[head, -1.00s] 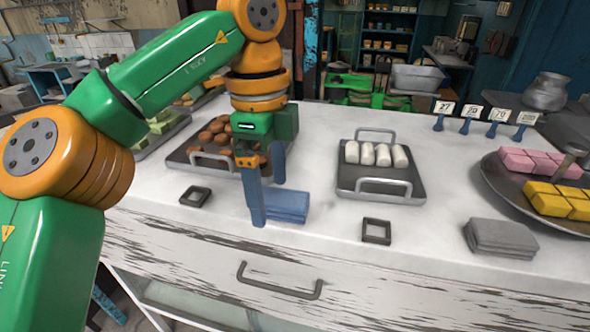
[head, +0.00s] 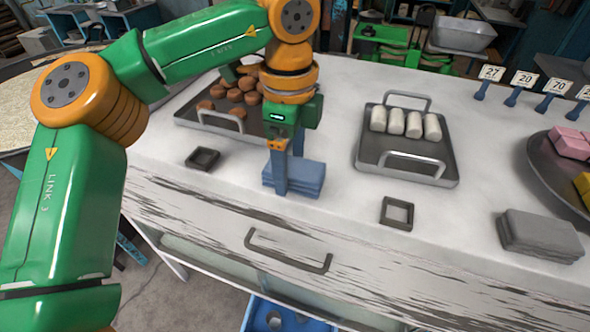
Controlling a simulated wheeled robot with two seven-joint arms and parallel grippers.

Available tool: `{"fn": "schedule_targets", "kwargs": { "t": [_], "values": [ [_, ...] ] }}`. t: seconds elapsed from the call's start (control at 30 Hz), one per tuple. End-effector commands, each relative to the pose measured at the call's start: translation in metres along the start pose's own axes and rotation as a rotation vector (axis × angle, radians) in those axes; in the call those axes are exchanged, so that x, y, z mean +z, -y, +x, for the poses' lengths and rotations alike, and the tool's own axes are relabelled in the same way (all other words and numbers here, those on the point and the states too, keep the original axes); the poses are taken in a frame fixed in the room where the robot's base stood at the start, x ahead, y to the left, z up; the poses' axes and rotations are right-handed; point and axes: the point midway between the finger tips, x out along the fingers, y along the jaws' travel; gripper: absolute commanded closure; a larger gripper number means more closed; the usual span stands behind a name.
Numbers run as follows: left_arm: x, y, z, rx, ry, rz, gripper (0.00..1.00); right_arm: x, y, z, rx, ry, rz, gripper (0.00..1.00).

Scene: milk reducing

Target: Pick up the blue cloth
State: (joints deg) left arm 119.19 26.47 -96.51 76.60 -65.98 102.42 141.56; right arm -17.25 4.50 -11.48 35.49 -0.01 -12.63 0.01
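The blue cloth (head: 308,178) is a folded, layered stack lying on the white worktop near its front edge, in the middle of the head view. My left gripper (head: 289,168) points down at the cloth. Its near finger overlaps the cloth in the picture, and its far finger stands behind it. The fingers are apart, so the gripper is open. The tip of the far finger is hidden by the cloth, and I cannot tell whether either finger touches it. My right gripper is not in view.
A tray of brown pieces (head: 190,119) stands behind left, and a tray of white rolls (head: 368,157) to the right. Small dark square frames (head: 203,158) (head: 397,225) flank the cloth. A grey cloth (head: 540,236) lies at right. A drawer handle (head: 288,260) juts from the front.

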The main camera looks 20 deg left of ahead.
Motion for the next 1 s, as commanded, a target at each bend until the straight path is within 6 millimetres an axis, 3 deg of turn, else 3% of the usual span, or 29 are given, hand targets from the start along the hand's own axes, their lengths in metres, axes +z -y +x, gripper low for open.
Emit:
{"fn": "schedule_targets", "kwargs": {
  "t": [0.03, 0.2, 0.3, 0.57, 0.7, 0.8, 0.9, 1.0],
  "values": [
    [0.0, 0.0, 0.0, 0.0, 0.0, 0.0, 0.27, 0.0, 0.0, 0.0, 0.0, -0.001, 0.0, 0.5],
    [0.0, 0.0, 0.0, 0.0, 0.0, 0.0, 0.73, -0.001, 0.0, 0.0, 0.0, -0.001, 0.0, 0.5],
    [0.0, 0.0, 0.0, 0.0, 0.0, 0.0, 0.95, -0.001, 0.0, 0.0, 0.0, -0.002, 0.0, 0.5],
    [0.0, 0.0, -0.007, -0.001, 0.0, -0.001, 0.95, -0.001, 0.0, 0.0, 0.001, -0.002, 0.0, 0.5],
    [-0.001, 0.0, -0.034, -0.004, -0.002, -0.002, 0.95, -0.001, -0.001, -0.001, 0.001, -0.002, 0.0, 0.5],
    [0.003, -0.022, -0.056, -0.009, -0.002, 0.001, 0.95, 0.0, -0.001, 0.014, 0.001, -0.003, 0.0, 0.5],
    [0.007, -0.047, -0.094, -0.011, 0.003, 0.0, 0.95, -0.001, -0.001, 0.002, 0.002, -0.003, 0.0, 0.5],
    [0.012, -0.079, -0.104, -0.009, 0.002, 0.001, 0.95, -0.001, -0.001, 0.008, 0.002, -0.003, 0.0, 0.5]
  ]
}}
